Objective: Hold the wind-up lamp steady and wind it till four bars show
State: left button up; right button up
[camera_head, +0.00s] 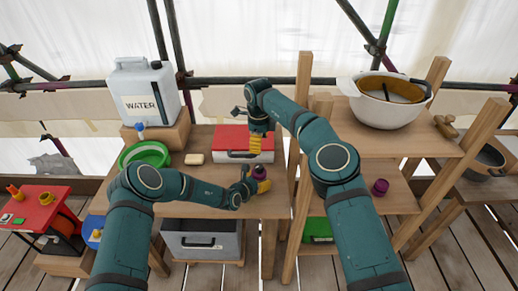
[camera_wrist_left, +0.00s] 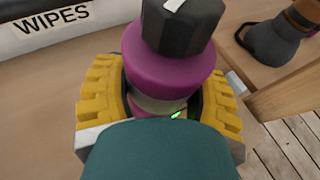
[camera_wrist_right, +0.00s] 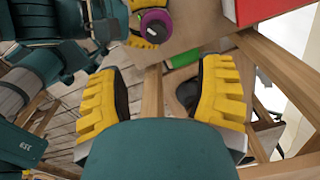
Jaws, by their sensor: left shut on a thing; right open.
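The wind-up lamp (camera_head: 259,172) has a purple body and stands at the front of the wooden bench. It shows close up in the left wrist view (camera_wrist_left: 172,62), with a dark faceted top bearing a white mark and a small green light low on its side. The gripper hides most of the light, so I cannot count bars. My left gripper (camera_head: 256,186) is shut around the lamp's lower body. My right gripper (camera_head: 255,143) is open and empty, above and behind the lamp. The right wrist view shows the lamp's top (camera_wrist_right: 155,22) beyond its spread fingers (camera_wrist_right: 160,92).
A red-lidded box (camera_head: 243,138) stands behind the lamp. A water container (camera_head: 146,92), green basin (camera_head: 146,153) and sponge (camera_head: 194,159) are to the left. A wooden post (camera_head: 300,110) and shelf with a white pot (camera_head: 388,104) and another purple object (camera_head: 380,187) are to the right.

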jog(key=w+r+n+t+h, duration=0.1)
jog(key=w+r+t+h, duration=0.1)
jog(key=w+t, duration=0.9)
jog(key=w+a+r+n+t+y, duration=0.1)
jog(key=w+a+r+n+y, duration=0.2)
jog(key=a+n+y, duration=0.15)
jog(key=w+a+r+n+t+y, duration=0.1)
jog(key=w+a+r+n+y, duration=0.15)
jog(key=a+n, duration=0.35)
jog(key=s+a+f+n+g+y, duration=0.3)
jog(key=s+n, duration=0.1)
jog(key=n, duration=0.2)
jog(key=n+g+h, duration=0.5)
jog(key=g+h, duration=0.3)
jog(key=g, duration=0.2)
send_near(259, 167)
jog(key=shift+m, duration=0.25)
notch_tip(259, 167, down, 10)
jog(key=shift+w+d+f, duration=0.1)
jog(key=shift+w, duration=0.1)
